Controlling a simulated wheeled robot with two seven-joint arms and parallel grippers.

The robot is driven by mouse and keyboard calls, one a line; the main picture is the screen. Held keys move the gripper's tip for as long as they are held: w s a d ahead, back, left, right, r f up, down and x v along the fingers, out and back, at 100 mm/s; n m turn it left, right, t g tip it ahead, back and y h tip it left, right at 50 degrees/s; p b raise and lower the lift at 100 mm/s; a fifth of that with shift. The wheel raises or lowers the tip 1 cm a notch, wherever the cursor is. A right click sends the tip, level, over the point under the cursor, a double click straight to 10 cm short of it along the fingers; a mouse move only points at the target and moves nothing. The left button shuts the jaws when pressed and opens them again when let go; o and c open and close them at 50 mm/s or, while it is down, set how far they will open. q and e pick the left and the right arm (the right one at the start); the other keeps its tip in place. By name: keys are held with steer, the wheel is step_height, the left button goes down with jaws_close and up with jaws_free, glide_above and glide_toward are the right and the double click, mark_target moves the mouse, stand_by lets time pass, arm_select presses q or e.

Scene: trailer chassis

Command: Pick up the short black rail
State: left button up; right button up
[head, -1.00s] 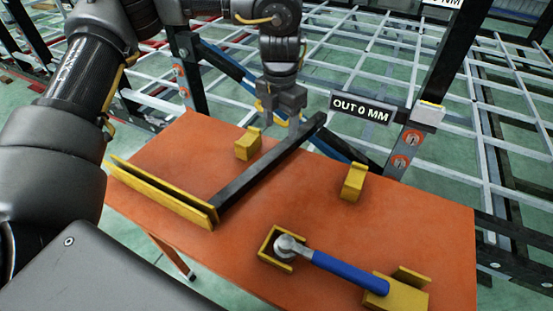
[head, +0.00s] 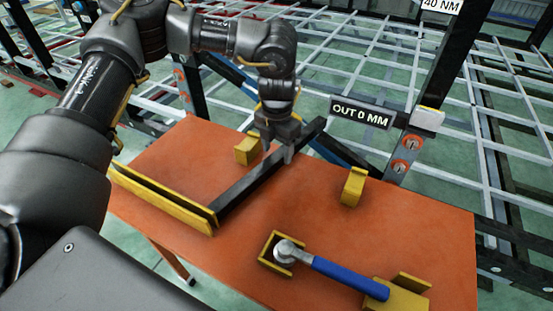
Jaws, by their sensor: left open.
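The short black rail (head: 248,187) lies slantwise on the orange table (head: 300,217). Its near end is at the yellow slotted holder (head: 165,200), and its far end points to the upper right. My left gripper (head: 287,156) comes down from above, pointing downward, and is open. Its fingers are at the rail's far half and overlap it in the picture. One finger shows on the near side of the rail; the other is hidden. I cannot tell whether they touch the rail. My right gripper is not in view.
A blue-handled wrench (head: 340,273) rests in yellow holders at the table's front right. Small yellow blocks (head: 247,149) and (head: 352,187) stand near the rail. A dark upright post with an "OUT 0 MM" sign (head: 361,113) rises behind the table, before the white chassis frame.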

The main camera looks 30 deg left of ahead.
arm_select(q)
steer(key=shift+f, duration=1.45)
steer(key=shift+a, duration=0.1)
steer(key=shift+c, duration=0.5)
steer(key=shift+r, duration=0.1)
jaws_close()
